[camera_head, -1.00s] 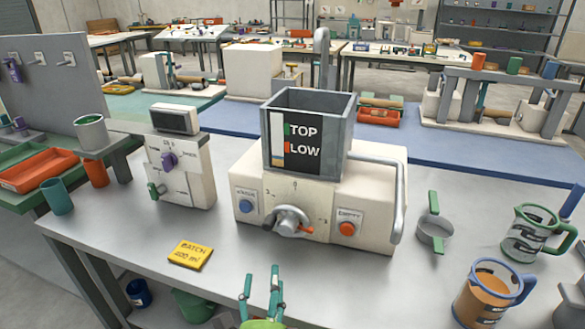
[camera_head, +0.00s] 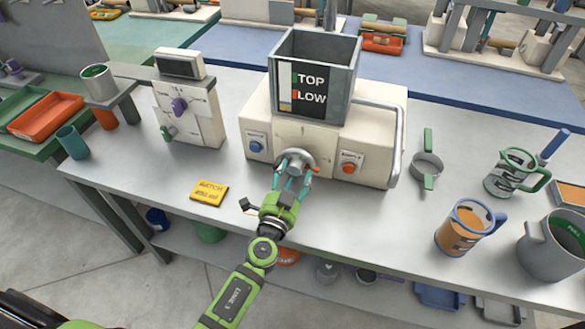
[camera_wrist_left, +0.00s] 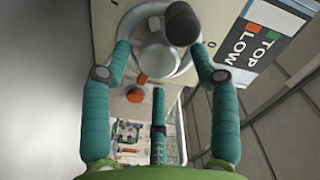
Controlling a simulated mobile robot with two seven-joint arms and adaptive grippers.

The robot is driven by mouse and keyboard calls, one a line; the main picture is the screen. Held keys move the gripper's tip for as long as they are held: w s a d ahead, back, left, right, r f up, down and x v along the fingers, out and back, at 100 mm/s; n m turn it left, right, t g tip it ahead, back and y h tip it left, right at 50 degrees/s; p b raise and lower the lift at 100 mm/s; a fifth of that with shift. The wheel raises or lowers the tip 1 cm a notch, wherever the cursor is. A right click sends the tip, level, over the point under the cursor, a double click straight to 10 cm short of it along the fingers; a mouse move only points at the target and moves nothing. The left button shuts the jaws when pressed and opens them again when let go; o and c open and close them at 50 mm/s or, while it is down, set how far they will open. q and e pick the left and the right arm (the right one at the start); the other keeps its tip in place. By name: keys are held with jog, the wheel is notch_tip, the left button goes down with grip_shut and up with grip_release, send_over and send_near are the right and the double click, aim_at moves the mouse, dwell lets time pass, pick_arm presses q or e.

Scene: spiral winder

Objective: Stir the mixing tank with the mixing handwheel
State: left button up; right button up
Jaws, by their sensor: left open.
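The mixing tank (camera_head: 345,92) is a grey square open-topped box with a TOP/LOW level label, on a cream machine body on the bench. The mixing handwheel (camera_head: 296,158) is a round grey metal wheel on the body's front. My left gripper (camera_head: 291,183) is open at the handwheel, reaching it from the front. In the left wrist view the handwheel (camera_wrist_left: 153,58) and its dark knob (camera_wrist_left: 182,24) lie between the spread teal fingers; I cannot tell whether they touch. The fingers partly hide the wheel in the head view. My right gripper is not in view.
A blue button (camera_head: 256,146) and a red button (camera_head: 348,168) flank the handwheel. A grey bar handle (camera_head: 398,140) stands at the machine's right. A yellow card (camera_head: 209,193) lies front left. A scoop (camera_head: 426,170) and an orange-filled jug (camera_head: 462,232) stand right.

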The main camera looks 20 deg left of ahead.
pick_arm(q)
jog(key=shift+w, duration=0.8)
jog(key=c, duration=1.1)
jog(key=shift+c, duration=0.2)
jog(key=shift+r, duration=0.25)
